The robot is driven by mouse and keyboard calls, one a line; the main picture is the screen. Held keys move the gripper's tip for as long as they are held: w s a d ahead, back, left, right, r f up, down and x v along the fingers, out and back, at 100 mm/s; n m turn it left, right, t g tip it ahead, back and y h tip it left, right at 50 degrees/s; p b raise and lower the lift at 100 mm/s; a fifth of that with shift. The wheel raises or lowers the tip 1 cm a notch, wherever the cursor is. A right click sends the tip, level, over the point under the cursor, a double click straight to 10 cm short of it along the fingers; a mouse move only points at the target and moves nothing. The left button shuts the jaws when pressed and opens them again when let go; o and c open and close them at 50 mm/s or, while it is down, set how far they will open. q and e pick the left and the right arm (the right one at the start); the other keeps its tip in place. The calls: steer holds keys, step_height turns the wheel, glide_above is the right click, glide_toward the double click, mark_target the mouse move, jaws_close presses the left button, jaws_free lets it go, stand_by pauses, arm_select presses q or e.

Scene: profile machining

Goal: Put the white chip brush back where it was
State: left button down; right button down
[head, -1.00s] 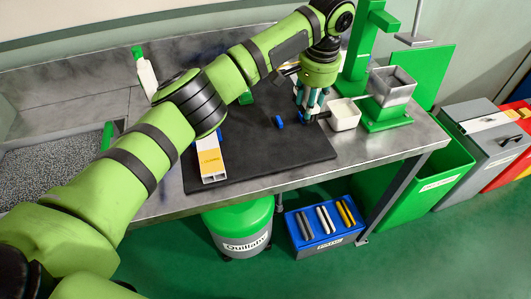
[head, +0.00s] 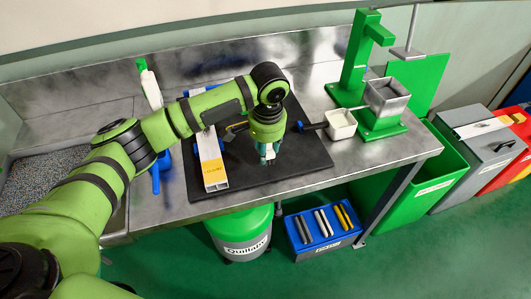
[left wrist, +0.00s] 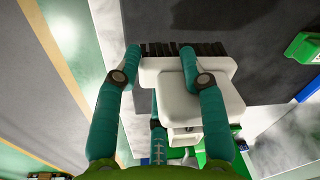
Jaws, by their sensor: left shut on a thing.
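My left gripper (head: 268,158) points down over the middle of the dark mat (head: 300,165); it also shows in the left wrist view (left wrist: 160,55). Its teal fingers are shut on the white chip brush (left wrist: 212,98), a white body with a row of black bristles along the far edge. In the head view the brush is mostly hidden by the gripper, so I cannot tell whether it touches the mat. My right gripper is not in view.
A white profile with a yellow label (head: 215,172) lies left of the gripper.

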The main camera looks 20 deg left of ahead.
arm_select(q)
step_height(320, 180, down, 3)
steer(key=shift+f+p, duration=0.2)
steer(key=shift+p, duration=0.25)
steer(key=shift+f, duration=0.1)
steer(key=c, duration=0.7)
jaws_free()
steer(key=shift+f, duration=0.15)
steer(key=r, duration=0.4)
steer(key=r+b, duration=0.1)
steer(key=r, duration=0.3)
steer(key=s+r+b, duration=0.1)
steer(key=r, duration=0.3)
steer(key=shift+d+r, duration=0.15)
steer(key=shift+d, duration=0.2)
